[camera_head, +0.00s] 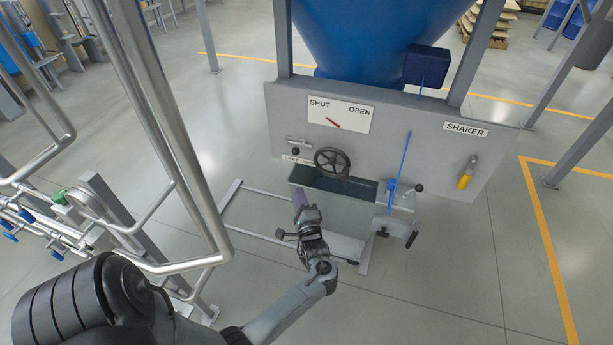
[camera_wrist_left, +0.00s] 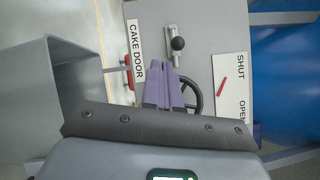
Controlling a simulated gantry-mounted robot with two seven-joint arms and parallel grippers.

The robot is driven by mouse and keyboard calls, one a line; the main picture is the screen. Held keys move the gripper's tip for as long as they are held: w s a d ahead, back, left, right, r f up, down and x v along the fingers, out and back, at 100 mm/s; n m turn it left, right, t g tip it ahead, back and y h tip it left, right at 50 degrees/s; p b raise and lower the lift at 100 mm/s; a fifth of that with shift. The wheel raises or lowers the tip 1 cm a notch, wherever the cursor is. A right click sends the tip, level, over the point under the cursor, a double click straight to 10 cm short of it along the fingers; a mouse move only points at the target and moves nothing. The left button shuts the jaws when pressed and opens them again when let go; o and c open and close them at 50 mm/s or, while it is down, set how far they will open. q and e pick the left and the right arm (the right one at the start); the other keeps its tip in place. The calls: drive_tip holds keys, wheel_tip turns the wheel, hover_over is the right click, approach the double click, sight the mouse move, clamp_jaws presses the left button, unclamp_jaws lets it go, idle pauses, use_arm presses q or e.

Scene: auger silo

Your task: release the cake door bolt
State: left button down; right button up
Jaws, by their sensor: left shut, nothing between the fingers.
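The cake door bolt is a small silver slide bolt (camera_head: 304,142) with a black ball knob (camera_head: 296,151) on the grey panel, left of the black handwheel (camera_head: 332,161). In the left wrist view the bolt (camera_wrist_left: 171,54) and its knob (camera_wrist_left: 178,43) show beside the CAKE DOOR label (camera_wrist_left: 137,53). My left gripper (camera_head: 298,193) has purple fingers and is below the bolt, apart from it. In the left wrist view its fingers (camera_wrist_left: 165,86) are together and empty, overlapping part of the handwheel (camera_wrist_left: 194,92). My right gripper is not in view.
A SHUT/OPEN dial plate (camera_head: 338,114) sits above the handwheel. A blue lever (camera_head: 399,165) and a yellow-handled SHAKER lever (camera_head: 467,174) are to the right. The blue silo (camera_head: 375,45) stands above. Metal pipes (camera_head: 180,150) run along the left.

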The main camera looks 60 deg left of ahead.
use_arm(q)
drive_tip(key=shift+n, duration=0.8)
drive_tip(key=w+r, duration=0.1)
drive_tip(key=w, duration=0.1)
drive_tip(key=w+r, duration=0.2)
drive_tip(key=shift+w+r+b, duration=0.1)
drive_tip(key=shift+b, duration=0.25)
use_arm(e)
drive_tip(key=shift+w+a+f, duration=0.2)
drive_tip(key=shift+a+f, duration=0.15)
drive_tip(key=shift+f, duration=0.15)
